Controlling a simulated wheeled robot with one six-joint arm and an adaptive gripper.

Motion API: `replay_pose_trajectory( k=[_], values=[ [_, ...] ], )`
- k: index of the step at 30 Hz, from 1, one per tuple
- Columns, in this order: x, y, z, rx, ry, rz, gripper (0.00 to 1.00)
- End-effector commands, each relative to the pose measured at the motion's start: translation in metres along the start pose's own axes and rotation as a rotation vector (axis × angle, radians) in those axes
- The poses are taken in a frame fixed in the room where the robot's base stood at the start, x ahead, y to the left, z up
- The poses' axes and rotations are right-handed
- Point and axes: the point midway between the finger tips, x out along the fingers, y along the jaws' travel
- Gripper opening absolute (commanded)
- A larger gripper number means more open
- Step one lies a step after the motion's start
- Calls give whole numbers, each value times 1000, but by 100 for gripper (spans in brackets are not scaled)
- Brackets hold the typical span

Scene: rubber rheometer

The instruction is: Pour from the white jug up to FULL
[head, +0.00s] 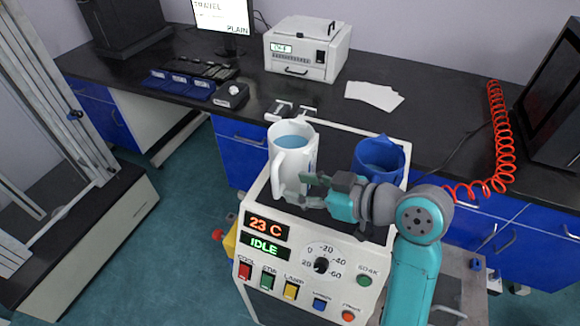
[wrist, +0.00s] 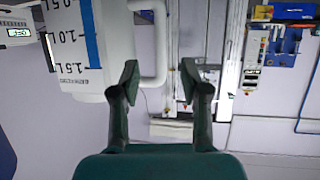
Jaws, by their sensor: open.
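The white jug (head: 305,135) stands upright on top of the white instrument, with blue liquid inside near its rim. Its handle (head: 277,172) is at the front left. In the wrist view the jug (wrist: 92,45) is at upper left, with volume marks and a blue strip, and its handle (wrist: 160,50) lies ahead of the fingers. My gripper (head: 304,190) is open and empty, close by the jug's front; its fingers (wrist: 160,82) are apart around the line of the handle. I cannot tell whether they touch it. A blue jug (head: 392,152) holding liquid stands to the right. No FULL mark is readable.
The instrument (head: 262,270) has red "23 C" and green "IDLE" displays, a dial and several buttons. A red coiled hose (head: 502,130) hangs at right.

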Motion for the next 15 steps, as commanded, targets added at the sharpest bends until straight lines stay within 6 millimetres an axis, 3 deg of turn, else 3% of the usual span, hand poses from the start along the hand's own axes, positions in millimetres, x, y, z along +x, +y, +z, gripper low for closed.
replay_pose_trajectory(
  k=[3,7,15],
  values=[
    [8,-1,21,6,-3,-1,46],
    [26,-1,18,0,0,-3,46],
    [38,0,17,1,1,-1,46]
  ],
)
